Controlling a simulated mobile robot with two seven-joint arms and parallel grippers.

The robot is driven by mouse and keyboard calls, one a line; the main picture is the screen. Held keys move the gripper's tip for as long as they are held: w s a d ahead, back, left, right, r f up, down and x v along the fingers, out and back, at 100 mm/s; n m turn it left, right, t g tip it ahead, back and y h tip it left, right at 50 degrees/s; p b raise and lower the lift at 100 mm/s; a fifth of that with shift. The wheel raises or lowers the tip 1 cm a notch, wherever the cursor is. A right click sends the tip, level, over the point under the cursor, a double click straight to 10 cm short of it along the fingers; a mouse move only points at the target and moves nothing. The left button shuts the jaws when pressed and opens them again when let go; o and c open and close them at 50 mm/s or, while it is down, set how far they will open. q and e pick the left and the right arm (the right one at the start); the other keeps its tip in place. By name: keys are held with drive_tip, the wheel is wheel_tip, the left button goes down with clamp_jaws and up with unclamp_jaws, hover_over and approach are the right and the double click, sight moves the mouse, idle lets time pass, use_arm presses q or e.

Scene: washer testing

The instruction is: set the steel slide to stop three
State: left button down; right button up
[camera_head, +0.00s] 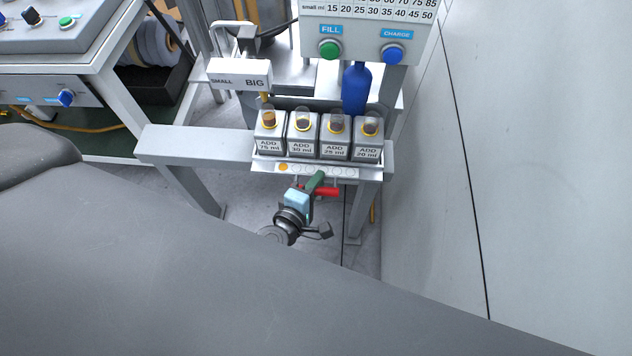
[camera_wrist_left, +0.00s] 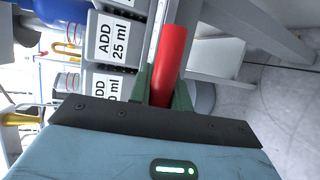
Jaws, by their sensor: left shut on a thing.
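My left gripper (camera_head: 315,184), with green fingers and a light-blue body, is below the front of the bottle shelf. It is shut on a red rod (camera_head: 328,191), which shows between the green fingers in the left wrist view (camera_wrist_left: 171,60). A pale strip (camera_head: 313,171) with a row of round marks runs along the shelf front just above the gripper; its leftmost mark is orange. I cannot tell which part is the steel slide, or whether the red rod joins it; the fingers hide the link. My right gripper is not in view.
Several grey ADD blocks (camera_head: 302,137) with capped tops stand above the strip. A blue bottle (camera_head: 356,90) stands behind them. A SMALL/BIG plate (camera_head: 240,74) is at upper left, and a panel with FILL and CHARGE buttons (camera_head: 368,35) is above. Floor at right is clear.

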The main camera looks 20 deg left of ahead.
sight(258, 172)
use_arm(q)
drive_tip(key=shift+a, duration=0.1)
drive_tip(key=s+a, duration=0.1)
drive_tip(key=a, duration=0.3)
drive_tip(key=s+a+b, duration=0.1)
drive_tip(key=a, duration=0.3)
drive_tip(key=s+a+b, duration=0.1)
drive_tip(key=a, duration=0.4)
drive_tip(key=shift+s, duration=0.4)
drive_tip(key=shift+s+a+b, duration=0.15)
drive_tip(key=shift+a+b, duration=0.15)
drive_tip(key=shift+a, duration=0.35)
drive_tip(key=c, duration=1.3)
unclamp_jaws()
drive_tip(key=shift+s, duration=0.15)
